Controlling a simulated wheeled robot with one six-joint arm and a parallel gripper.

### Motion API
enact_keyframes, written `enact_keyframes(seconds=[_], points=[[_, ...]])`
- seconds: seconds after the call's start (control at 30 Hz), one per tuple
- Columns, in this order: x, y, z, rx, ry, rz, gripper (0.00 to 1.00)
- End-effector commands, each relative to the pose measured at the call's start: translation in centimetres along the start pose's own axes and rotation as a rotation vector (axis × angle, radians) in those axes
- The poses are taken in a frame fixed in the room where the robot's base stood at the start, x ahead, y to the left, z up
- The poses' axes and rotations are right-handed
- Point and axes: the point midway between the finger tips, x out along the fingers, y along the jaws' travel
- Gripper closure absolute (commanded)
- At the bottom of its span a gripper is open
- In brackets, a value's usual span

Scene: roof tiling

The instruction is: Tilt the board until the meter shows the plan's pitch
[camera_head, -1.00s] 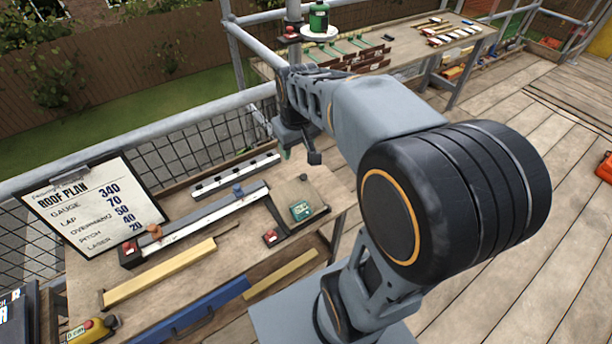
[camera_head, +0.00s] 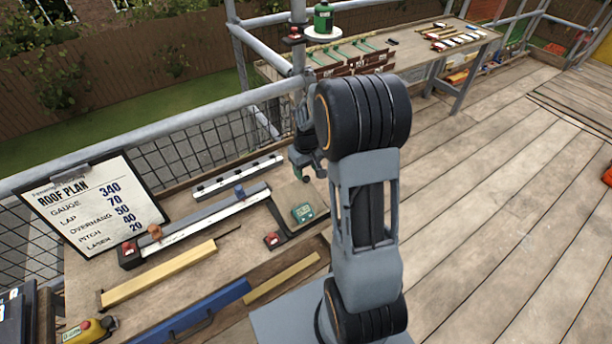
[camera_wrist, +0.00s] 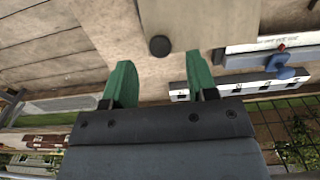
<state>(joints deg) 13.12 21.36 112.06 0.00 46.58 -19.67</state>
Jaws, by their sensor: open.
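The tilting board (camera_head: 286,196) lies on the near bench, a flat brown-grey panel in a dark frame. A teal-faced meter (camera_head: 302,212) sits on it; its reading is too small to make out. The roof plan (camera_head: 92,208) on the clipboard lists pitch as 40. My gripper (camera_head: 304,174) is over the board's far edge, partly hidden by my arm. In the wrist view my gripper (camera_wrist: 160,82) is open and empty, with green fingertips apart. The board (camera_wrist: 196,22) shows ahead of them, with a round dark knob (camera_wrist: 160,46) between the fingers' lines.
A long rail with a blue slider (camera_head: 239,191) lies left of the board. A small red-topped block (camera_head: 271,240) sits at the board's near corner. Yellow timber strips (camera_head: 160,273) and a blue level (camera_head: 205,308) lie nearer. The decking (camera_head: 500,220) to the right is clear.

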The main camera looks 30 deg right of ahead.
Motion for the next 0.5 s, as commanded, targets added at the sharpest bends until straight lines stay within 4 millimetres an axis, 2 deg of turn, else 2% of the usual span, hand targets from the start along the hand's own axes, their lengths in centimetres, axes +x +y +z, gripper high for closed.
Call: enact_keyframes(seconds=[0.2,0.5], points=[[2.6,0.0,0.0,0.000,-0.002,-0.001,0.47],[3.6,0.0,0.0,0.000,0.000,0.000,0.47]])
